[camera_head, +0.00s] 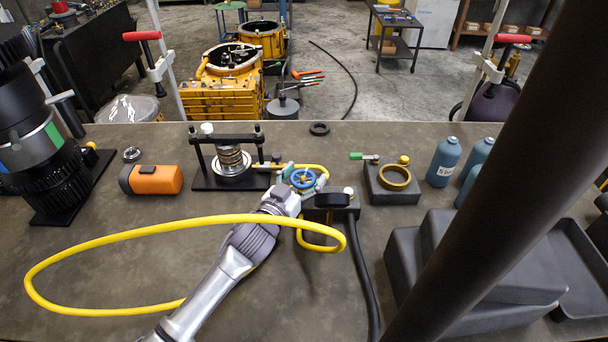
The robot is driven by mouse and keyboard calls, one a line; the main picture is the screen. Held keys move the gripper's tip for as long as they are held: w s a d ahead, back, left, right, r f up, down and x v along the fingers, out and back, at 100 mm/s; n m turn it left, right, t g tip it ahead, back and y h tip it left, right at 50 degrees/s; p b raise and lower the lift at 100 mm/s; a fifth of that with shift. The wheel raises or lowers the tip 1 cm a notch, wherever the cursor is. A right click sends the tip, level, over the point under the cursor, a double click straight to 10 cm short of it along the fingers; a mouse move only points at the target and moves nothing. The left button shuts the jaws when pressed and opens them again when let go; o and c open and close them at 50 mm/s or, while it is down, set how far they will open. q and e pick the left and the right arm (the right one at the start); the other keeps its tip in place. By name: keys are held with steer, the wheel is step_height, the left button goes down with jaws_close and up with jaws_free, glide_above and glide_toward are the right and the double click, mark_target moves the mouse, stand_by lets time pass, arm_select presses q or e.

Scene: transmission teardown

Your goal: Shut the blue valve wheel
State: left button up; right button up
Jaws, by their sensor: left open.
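The blue valve wheel (302,181) is near the middle of the workbench, by a dark grey block (346,206) and a yellow hose (150,232). My left gripper (305,176) is open at the wheel. Its pale fingertips show at the wheel's left and right sides, and its body hides what lies just below. I cannot tell whether the fingers touch the wheel. My right gripper is not in view.
A black press frame (226,140) with a metal part stands left of the wheel. The hose loops across my left arm. An orange case (155,180) lies left; a grey block with a brass ring (394,178), blue bottles (444,160) and grey bins (490,250) stand right.

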arm_select(q)
steer(key=c, duration=0.9)
